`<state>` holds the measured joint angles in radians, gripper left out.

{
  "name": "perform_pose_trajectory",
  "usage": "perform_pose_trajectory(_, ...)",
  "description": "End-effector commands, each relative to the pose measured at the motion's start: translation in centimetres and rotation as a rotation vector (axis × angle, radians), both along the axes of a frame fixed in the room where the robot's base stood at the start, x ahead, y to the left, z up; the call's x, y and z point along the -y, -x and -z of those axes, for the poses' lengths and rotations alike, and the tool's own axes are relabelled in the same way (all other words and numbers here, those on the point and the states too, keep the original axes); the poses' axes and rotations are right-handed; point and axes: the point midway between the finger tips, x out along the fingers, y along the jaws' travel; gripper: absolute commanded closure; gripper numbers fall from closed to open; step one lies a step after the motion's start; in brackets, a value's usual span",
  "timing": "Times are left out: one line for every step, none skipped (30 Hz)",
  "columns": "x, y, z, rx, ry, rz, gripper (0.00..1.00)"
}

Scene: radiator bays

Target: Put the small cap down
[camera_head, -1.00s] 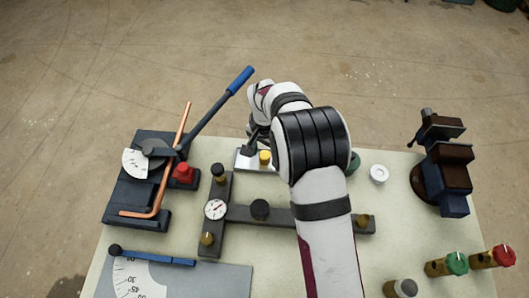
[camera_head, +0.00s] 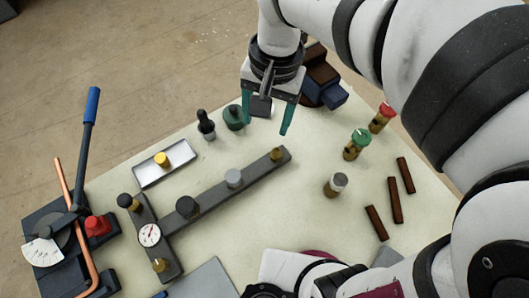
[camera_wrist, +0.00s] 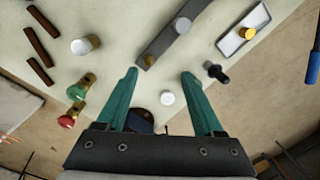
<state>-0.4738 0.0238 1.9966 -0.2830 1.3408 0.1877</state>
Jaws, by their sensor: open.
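A small yellow cap (camera_head: 161,159) sits upright on the white tray (camera_head: 150,179); it also shows in the wrist view (camera_wrist: 247,33). A grey cap (camera_head: 233,178) sits on the dark cross-shaped bar (camera_head: 213,193). A small white cap (camera_wrist: 167,97) shows between my fingers in the wrist view, resting on the table; my gripper hides it in the head view. The frames do not settle which is the small cap. My gripper (camera_head: 267,115), with teal fingers, is spread open above the far edge, right of the tray, holding nothing.
Green (camera_head: 357,144), red (camera_head: 381,117) and silver-topped (camera_head: 336,185) valves and brown strips (camera_head: 395,200) lie right. A bender (camera_head: 70,240) occupies the left.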

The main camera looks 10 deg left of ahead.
Motion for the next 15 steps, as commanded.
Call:
perform_pose_trajectory(4.5, 2.5, -0.6, 0.0, -0.02, 0.099, 0.31)
perform_pose_trajectory(6.6, 4.3, -0.5, -0.002, -0.03, 0.148, 0.31)
perform_pose_trajectory(8.6, 6.5, -0.1, -0.006, -0.041, 0.204, 0.31)
perform_pose_trajectory(9.7, 8.0, 0.2, -0.007, -0.05, 0.241, 0.31)
perform_pose_trajectory(10.5, 9.3, 0.7, -0.008, -0.057, 0.272, 0.31)
perform_pose_trajectory(11.2, 10.7, 1.2, -0.008, -0.064, 0.305, 0.31)
perform_pose_trajectory(11.5, 11.5, 1.5, -0.007, -0.068, 0.324, 0.31)
perform_pose_trajectory(11.7, 12.1, 1.8, -0.008, -0.072, 0.336, 0.31)
perform_pose_trajectory(11.9, 12.7, 2.1, -0.009, -0.074, 0.347, 0.31)
perform_pose_trajectory(11.9, 12.9, 2.2, -0.009, -0.076, 0.353, 0.31)
perform_pose_trajectory(12.0, 13.0, 2.2, -0.011, -0.076, 0.354, 0.31)
perform_pose_trajectory(12.0, 13.0, 2.3, -0.011, -0.076, 0.354, 0.31)
perform_pose_trajectory(11.9, 13.0, 2.2, -0.012, -0.076, 0.353, 0.31)
perform_pose_trajectory(12.0, 13.0, 2.2, -0.012, -0.075, 0.353, 0.31)
perform_pose_trajectory(11.9, 13.0, 2.2, -0.011, -0.075, 0.353, 0.31)
